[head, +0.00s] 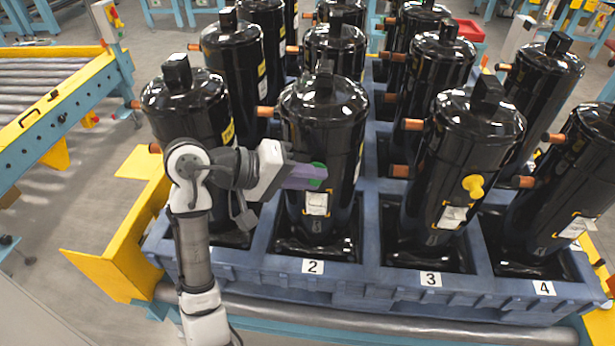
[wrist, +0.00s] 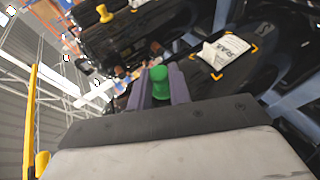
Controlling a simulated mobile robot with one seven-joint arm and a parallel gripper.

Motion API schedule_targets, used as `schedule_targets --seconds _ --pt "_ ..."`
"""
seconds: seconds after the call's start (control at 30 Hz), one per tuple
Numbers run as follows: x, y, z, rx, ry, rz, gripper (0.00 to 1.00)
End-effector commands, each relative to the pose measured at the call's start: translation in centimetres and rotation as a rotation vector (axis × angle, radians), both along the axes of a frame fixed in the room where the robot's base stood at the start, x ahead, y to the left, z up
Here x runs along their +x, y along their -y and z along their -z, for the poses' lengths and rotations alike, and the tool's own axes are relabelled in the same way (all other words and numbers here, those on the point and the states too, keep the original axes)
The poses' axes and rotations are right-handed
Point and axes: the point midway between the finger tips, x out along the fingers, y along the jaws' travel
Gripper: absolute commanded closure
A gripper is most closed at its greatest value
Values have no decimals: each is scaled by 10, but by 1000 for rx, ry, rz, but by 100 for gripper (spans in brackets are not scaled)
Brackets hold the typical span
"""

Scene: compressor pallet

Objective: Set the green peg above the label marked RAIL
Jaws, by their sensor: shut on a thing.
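My gripper (head: 316,176) is shut on the green peg (head: 318,168), in front of the black compressor (head: 322,125) above the number 2. In the wrist view the green peg (wrist: 160,82) shows between the purple fingers of my gripper (wrist: 158,85). A white label (wrist: 223,51) reading RAIL sits inside yellow corner marks on the compressor. In the head view this label (head: 317,204) is on the compressor's front, below the peg. I cannot tell whether the peg touches the compressor.
A yellow peg (head: 473,186) sits above the label (head: 452,217) on the compressor at number 3. Several other black compressors with copper stubs stand in the blue pallet (head: 372,282). A roller conveyor (head: 45,85) is at the left.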

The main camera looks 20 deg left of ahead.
Motion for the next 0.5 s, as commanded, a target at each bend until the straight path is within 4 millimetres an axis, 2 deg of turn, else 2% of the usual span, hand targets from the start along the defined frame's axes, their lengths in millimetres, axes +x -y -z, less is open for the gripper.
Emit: schedule_targets --seconds 0.5 --pt "8 -2 0 1 1 0 100"
